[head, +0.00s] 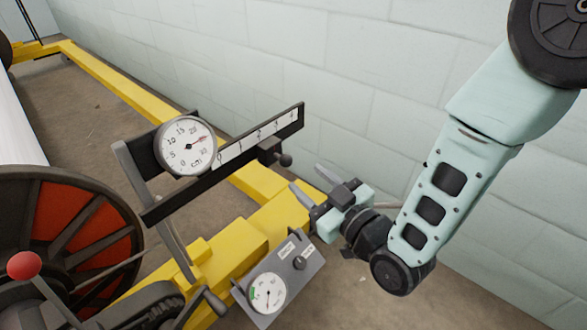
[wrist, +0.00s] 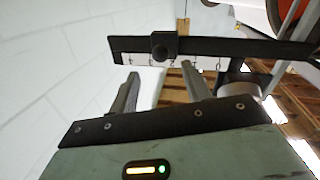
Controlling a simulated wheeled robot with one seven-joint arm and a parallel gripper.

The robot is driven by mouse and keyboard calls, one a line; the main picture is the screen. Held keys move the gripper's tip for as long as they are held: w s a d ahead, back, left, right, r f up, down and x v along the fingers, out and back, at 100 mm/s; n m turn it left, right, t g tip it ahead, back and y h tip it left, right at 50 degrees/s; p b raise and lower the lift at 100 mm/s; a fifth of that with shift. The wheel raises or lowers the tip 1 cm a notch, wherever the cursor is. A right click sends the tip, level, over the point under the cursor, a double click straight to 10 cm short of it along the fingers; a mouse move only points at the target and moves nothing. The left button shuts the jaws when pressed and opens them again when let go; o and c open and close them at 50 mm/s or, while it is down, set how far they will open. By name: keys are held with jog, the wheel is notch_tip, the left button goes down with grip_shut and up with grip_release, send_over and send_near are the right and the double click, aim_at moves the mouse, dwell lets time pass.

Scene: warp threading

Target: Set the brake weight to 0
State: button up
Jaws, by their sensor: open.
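The brake weight (head: 268,152) is a small dark block with a round knob, on a black beam (head: 180,197) with a white scale strip (head: 232,151) numbered up to 4. It sits around the 2 to 3 marks; I cannot read its exact place. In the wrist view the weight (wrist: 164,46) is on the beam, ahead of and between my fingers. My gripper (head: 308,180) is open and empty, to the lower right of the weight and apart from it. Its two grey fingers (wrist: 160,88) point toward the beam in the wrist view.
A panel with a gauge (head: 267,294) and a switch stands below. Yellow frame (head: 240,240), a red-and-black wheel (head: 75,245) and a red-knobbed lever (head: 25,265) lie left. A block wall (head: 390,80) is behind.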

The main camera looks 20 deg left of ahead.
aim_at(290, 165)
jog(key=b+x, duration=0.1)
jog(key=x, duration=0.5)
grip_shut()
jog(key=s+a, duration=0.4)
jog(key=s, duration=0.7)
jog(key=shift+a+b, duration=0.3)
jog(key=shift+b, duration=0.1)
grip_release()
jog(key=shift+s, duration=0.1)
